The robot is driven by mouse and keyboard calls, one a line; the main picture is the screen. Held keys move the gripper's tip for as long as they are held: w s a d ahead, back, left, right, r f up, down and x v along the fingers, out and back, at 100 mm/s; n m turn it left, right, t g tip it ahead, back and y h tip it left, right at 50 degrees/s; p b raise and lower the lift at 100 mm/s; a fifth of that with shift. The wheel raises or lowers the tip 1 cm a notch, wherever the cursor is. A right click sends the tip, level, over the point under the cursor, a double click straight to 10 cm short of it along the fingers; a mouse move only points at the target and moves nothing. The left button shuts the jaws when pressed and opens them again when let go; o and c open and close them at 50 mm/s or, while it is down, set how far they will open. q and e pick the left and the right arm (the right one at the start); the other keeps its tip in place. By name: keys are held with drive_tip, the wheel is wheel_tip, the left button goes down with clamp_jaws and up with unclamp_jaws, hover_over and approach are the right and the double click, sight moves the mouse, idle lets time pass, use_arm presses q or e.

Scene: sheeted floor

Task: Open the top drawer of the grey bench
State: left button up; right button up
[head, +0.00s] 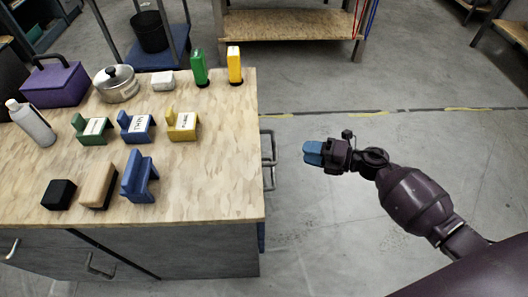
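The grey bench (190,250) has a pale wooden top and fills the left of the head view. On its right side dark bar handles (269,160) stick out, one above another. The drawer fronts behind them are mostly hidden under the edge of the top, and I see no drawer sticking out. My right gripper (312,152), with blue fingertips, points left toward these handles. It is a short way to their right, apart from them. Its fingertips look close together from above, but the gap is unclear. My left gripper is not in view.
On the bench top are a pot (117,85), purple box (55,84), bottle (32,122), several coloured blocks, and green (199,67) and yellow (234,65) upright pieces near the far edge. A wooden-shelved table (290,25) stands behind. Floor right of the bench is clear.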

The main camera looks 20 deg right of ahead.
sight(274, 145)
drive_tip(key=b+x, duration=0.1)
drive_tip(key=x, duration=0.9)
drive_tip(key=shift+w+a+f+b, duration=0.1)
drive_tip(key=shift+w+a+b, duration=0.15)
drive_tip(key=shift+w+b, duration=0.05)
clamp_jaws()
